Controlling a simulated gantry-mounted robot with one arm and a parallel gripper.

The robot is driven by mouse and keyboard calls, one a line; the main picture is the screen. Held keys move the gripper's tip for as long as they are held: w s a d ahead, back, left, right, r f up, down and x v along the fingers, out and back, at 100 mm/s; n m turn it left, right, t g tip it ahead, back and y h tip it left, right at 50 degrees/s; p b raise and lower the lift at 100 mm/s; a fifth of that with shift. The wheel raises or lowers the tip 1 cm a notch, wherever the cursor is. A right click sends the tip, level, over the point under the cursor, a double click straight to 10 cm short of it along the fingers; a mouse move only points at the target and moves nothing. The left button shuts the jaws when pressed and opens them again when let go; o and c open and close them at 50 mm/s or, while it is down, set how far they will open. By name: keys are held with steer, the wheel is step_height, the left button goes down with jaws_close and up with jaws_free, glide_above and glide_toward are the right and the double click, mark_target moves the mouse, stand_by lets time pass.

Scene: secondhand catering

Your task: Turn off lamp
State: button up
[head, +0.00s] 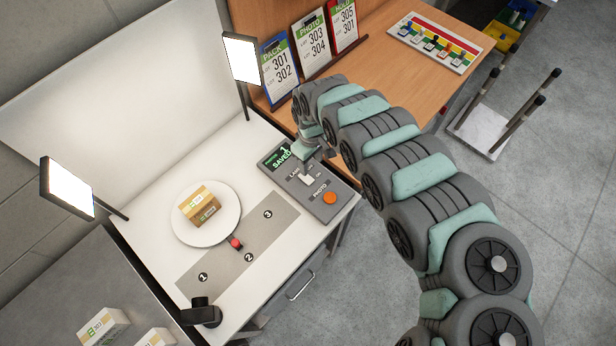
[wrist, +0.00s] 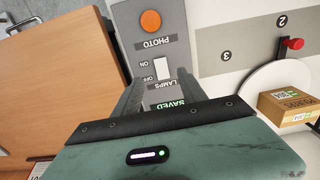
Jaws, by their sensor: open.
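Two lamp panels, one at the left (head: 67,187) and one at the back (head: 242,58), glow bright white in the head view. The grey control panel (head: 330,204) lies on the white bench and carries a white LAMPS switch (head: 307,180) with ON and OFF marks. The switch also shows in the wrist view (wrist: 162,68). My gripper (head: 316,154) is over the panel near the switch, and its fingers (wrist: 161,85) are apart with nothing between them that I can see held. I cannot tell whether a finger touches the switch.
An orange PHOTO button (head: 330,198) sits beside the switch, and a display reading SAVED (head: 281,156) is at the panel's far end. A boxed item (head: 199,206) stands on a white turntable (head: 180,225). A red knob (head: 235,243) is near it.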

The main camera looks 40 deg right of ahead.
mark_target(311, 182)
steer(key=f, duration=0.9)
steer(key=shift+w+a+f, duration=0.1)
steer(key=shift+w+f, duration=0.1)
steer(key=shift+f, duration=0.1)
steer(key=shift+s+f, duration=0.1)
steer(key=shift+f, duration=0.4)
steer(key=shift+c, duration=0.6)
jaws_close()
